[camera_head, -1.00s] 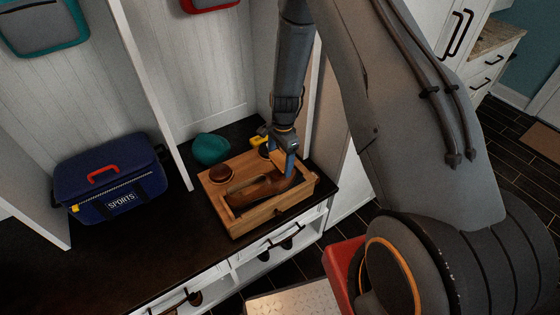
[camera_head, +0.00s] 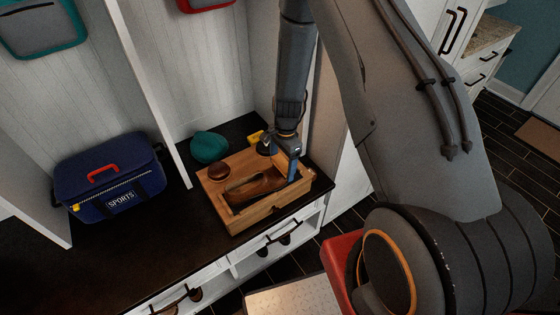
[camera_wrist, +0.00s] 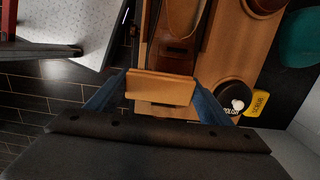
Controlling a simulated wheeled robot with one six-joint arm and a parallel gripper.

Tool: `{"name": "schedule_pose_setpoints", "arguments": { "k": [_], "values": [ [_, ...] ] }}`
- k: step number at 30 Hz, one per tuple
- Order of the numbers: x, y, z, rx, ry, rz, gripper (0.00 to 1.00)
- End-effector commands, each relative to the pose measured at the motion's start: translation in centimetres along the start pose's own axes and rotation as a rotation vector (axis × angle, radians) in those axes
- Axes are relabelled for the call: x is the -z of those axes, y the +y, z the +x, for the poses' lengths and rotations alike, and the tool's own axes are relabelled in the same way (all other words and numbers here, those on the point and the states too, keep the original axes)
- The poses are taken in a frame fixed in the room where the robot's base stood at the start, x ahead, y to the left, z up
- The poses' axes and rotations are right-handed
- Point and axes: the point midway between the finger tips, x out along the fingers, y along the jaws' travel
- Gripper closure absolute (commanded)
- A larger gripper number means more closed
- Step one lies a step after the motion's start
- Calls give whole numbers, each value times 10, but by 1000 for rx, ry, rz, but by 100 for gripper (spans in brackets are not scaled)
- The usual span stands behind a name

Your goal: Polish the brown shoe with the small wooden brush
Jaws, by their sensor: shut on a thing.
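The brown shoe (camera_head: 258,187) lies in a shallow wooden tray (camera_head: 240,227) on the dark bench top. In the wrist view one end of the shoe (camera_wrist: 178,48) shows just beyond my gripper. My gripper (camera_wrist: 162,97) has its blue fingers shut on the small wooden brush (camera_wrist: 160,86), a light block held crosswise. In the head view my gripper (camera_head: 292,172) points down at the right end of the tray, beside the shoe's right end. The brush is hidden there. I cannot tell whether the brush touches the shoe; its underside is hidden.
A round brown item (camera_head: 219,172) sits at the tray's left corner. A black polish tin (camera_wrist: 231,98) and a yellow scrub item (camera_wrist: 260,108) are close to my gripper. A teal item (camera_head: 209,146) lies behind the tray. A blue sports bag (camera_head: 110,178) stands left, past a white divider.

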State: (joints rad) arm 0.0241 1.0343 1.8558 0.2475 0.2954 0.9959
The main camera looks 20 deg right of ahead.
Motion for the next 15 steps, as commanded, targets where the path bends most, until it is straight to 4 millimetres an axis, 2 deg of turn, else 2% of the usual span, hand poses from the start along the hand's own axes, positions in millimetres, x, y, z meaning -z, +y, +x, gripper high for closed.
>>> {"name": "schedule_pose_setpoints", "arguments": {
  "k": [10,15],
  "values": [
    [0,1,-1,1,0,0,62],
    [-1,1,-12,2,1,1,62]
  ]
}}
